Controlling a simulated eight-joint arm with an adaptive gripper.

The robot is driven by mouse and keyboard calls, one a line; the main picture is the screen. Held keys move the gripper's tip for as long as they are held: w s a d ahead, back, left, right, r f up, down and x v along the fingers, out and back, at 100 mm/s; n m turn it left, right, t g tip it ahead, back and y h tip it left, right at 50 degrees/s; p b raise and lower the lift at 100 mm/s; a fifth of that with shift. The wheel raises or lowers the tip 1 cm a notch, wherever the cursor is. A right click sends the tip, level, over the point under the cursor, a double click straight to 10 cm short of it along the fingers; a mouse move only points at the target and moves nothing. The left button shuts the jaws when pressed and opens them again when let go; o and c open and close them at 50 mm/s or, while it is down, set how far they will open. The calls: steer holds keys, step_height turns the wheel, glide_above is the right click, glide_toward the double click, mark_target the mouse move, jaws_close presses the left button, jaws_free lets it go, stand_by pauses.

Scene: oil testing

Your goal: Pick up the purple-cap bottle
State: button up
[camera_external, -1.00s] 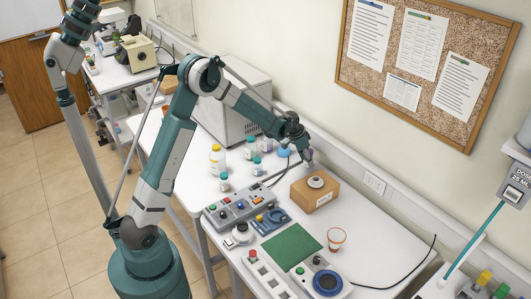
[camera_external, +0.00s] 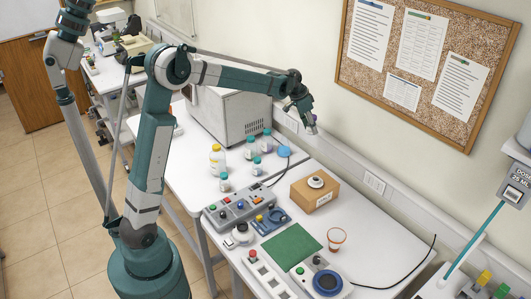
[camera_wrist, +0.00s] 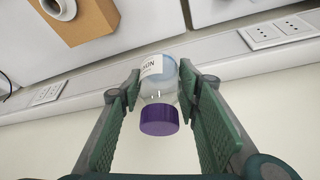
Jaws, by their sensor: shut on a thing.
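The purple-cap bottle (camera_wrist: 158,85) is clear with a white label and sits between my gripper's two green finger pads in the wrist view. Its purple cap (camera_wrist: 159,119) points toward the wrist camera. My gripper (camera_wrist: 162,95) is shut on the bottle's sides. In the external view my gripper (camera_external: 311,124) is raised above the table, near the wall, and the bottle there is small and mostly hidden by the fingers.
Several other bottles, one with a yellow cap (camera_external: 217,160), stand on the white table. The wall runs close behind my gripper.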

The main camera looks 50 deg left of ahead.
steer(key=shift+r, duration=2.3)
